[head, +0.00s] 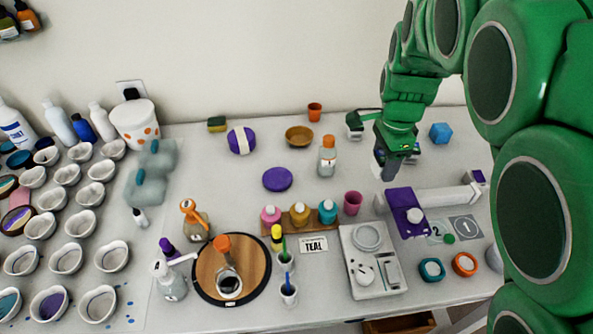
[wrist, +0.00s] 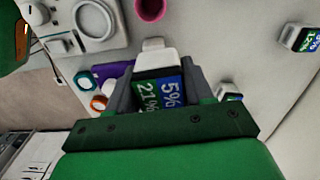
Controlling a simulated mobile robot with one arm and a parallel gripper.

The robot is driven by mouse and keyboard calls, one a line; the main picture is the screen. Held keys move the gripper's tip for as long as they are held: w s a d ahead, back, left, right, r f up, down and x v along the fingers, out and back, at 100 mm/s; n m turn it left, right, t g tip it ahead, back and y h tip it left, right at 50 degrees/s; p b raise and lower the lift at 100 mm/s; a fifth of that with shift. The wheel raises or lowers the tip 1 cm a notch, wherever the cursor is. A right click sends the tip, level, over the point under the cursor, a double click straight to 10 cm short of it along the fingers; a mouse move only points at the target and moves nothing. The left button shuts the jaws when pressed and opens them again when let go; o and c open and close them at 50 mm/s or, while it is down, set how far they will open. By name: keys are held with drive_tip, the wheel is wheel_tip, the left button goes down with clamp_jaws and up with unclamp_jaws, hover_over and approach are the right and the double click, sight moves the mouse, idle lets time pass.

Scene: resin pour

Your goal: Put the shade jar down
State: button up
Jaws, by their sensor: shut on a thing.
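My gripper (head: 388,168) is over the right part of the table, pointing down. In the wrist view, its dark fingers (wrist: 158,92) are closed around a white-topped thing (wrist: 154,62) with a green and blue panel showing "21%" and "5%". I cannot tell whether this is the shade jar. In the head view the held thing is mostly hidden by the gripper.
Teal (head: 432,269) and orange (head: 464,264) rings lie by numbered pads (head: 465,228). Bare table lies around the purple disc (head: 277,179).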

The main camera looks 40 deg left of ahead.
drive_tip(key=s+a+r, duration=0.2)
drive_tip(key=s+a, duration=1.2)
drive_tip(key=s, duration=0.2)
hover_over(278, 177)
drive_tip(key=shift+m, duration=0.3)
drive_tip(key=f, duration=0.9)
drive_tip(key=shift+s+d, duration=0.4)
drive_tip(key=shift+w+a+f, duration=0.35)
drive_tip(key=shift+a+f, duration=0.15)
drive_tip(key=shift+f, duration=1.7)
drive_tip(key=shift+f, duration=0.1)
drive_tip(key=o, duration=1.1)
